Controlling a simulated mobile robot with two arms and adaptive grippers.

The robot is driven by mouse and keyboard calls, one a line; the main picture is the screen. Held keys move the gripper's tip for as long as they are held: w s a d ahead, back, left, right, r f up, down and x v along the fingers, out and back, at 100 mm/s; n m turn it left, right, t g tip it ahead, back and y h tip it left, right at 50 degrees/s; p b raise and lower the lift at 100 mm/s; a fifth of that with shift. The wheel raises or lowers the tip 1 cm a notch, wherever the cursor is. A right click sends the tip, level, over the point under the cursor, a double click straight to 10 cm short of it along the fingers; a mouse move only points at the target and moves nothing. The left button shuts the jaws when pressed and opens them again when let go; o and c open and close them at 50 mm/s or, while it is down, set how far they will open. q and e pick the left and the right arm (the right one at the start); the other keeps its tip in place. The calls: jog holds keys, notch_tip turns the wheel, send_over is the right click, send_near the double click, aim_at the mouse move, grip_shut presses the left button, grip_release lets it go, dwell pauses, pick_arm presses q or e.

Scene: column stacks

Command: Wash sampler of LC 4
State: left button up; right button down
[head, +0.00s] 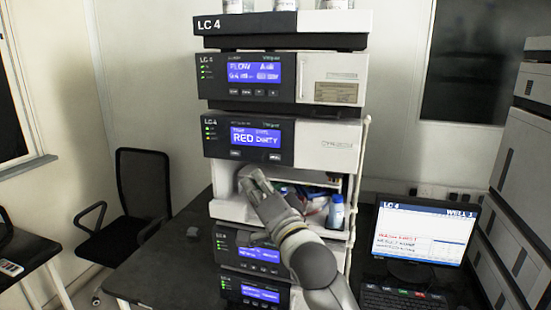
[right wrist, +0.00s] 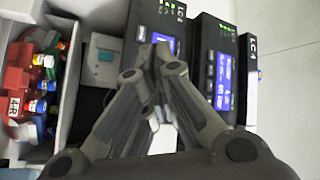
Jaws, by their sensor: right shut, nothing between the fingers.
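The LC 4 stack (head: 285,54) stands on the dark bench. Its upper middle module (head: 308,142) has a blue display that seems to read "RED DIRTY". Below it is an open sampler compartment (head: 226,208) with coloured items inside and a blue-capped bottle (head: 336,212) at its right. My right gripper (head: 248,177) is shut and empty in front of the compartment's left part. In the right wrist view its fingertips (right wrist: 153,58) are close together near a module with a lit display (right wrist: 168,44). A red rack marked 4R (right wrist: 17,100) holds vials with coloured caps. My left gripper is not in view.
A monitor (head: 420,234) labelled LC 4 and a keyboard (head: 402,300) are right of the stack. Another tall stack (head: 515,165) stands at the far right. A black office chair (head: 143,185) is at the left. The bench left of the stack is mostly clear.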

aim_at(275, 157)
jog(key=shift+w, duration=0.1)
jog(key=w+d+b, duration=0.1)
jog(key=w+d, duration=0.1)
jog(key=w, duration=0.6)
jog(key=shift+d, duration=0.4)
jog(key=shift+w, duration=0.2)
dwell(0.9)
jog(key=shift+w+d, duration=0.1)
jog(key=shift+w, duration=0.2)
jog(key=shift+w+d, duration=0.15)
jog(key=shift+w, duration=0.25)
dwell(0.6)
jog(key=shift+s, duration=0.1)
jog(key=shift+s+a+p, duration=0.25)
jog(key=shift+s+p, duration=0.25)
jog(key=shift+s, duration=0.25)
